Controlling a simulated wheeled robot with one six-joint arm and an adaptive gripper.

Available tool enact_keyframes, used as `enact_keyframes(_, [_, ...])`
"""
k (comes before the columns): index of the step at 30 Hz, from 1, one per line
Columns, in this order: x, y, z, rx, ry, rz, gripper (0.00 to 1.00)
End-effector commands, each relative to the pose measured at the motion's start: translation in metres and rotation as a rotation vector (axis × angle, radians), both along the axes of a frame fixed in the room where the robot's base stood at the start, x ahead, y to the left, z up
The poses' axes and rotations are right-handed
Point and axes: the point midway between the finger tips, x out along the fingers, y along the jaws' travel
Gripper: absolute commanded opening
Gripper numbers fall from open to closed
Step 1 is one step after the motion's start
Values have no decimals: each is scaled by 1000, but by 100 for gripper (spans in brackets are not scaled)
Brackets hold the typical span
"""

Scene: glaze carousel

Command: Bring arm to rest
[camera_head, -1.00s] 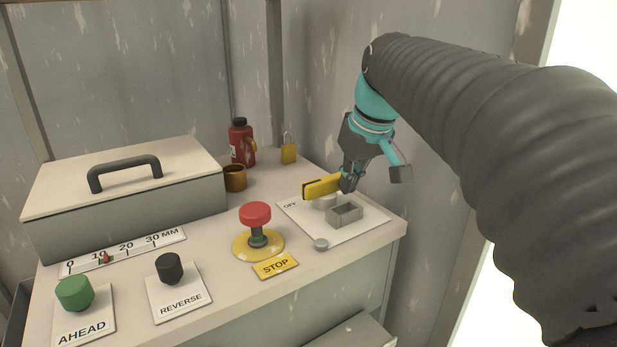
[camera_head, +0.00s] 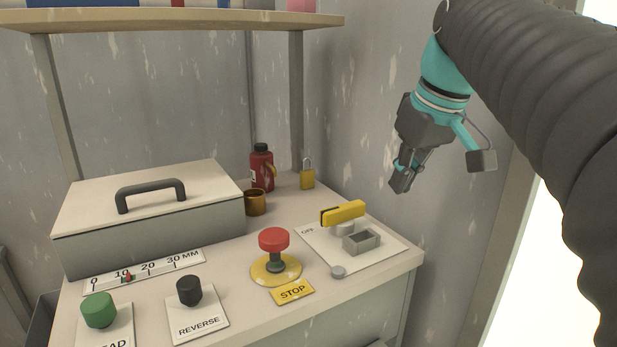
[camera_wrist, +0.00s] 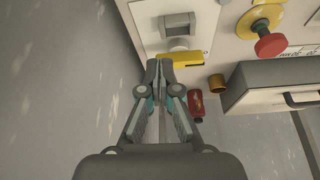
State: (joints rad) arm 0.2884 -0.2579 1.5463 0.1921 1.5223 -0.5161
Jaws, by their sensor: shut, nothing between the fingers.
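My gripper (camera_head: 402,183) is shut and empty. In the head view it hangs in the air at the right, above and to the right of the panel with the yellow lever. In the wrist view my gripper (camera_wrist: 160,66) points toward the same lever, its fingertips together. The yellow lever (camera_head: 343,212) sits on the white plate marked OFF (camera_head: 387,252), beside a small grey open box-shaped bracket (camera_head: 361,242). The lever also shows in the wrist view (camera_wrist: 182,60), close to the fingertips in the picture.
On the bench stand a red stop button (camera_head: 274,239), a black REVERSE knob (camera_head: 189,290), a green knob (camera_head: 99,310), a grey lidded box (camera_head: 150,240), a brown mug (camera_head: 256,202), a red bottle (camera_head: 262,170) and a yellow padlock (camera_head: 307,178). A shelf (camera_head: 180,20) spans above.

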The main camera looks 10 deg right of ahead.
Motion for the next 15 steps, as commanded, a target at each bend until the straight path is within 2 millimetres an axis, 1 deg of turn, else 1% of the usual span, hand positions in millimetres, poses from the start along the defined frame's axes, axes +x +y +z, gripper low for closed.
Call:
enact_keyframes(2, [-6, 5, -9, 0, -2, -14, 0])
enact_keyframes(5, [-18, 15, -33, -1, -8, -50, 0])
enact_keyframes(8, [-35, 27, -66, -1, -20, -94, 0])
enact_keyframes(9, [-42, 31, -80, -2, -25, -112, 0])
enact_keyframes(15, [-76, 48, -150, 0, -58, -181, 0])
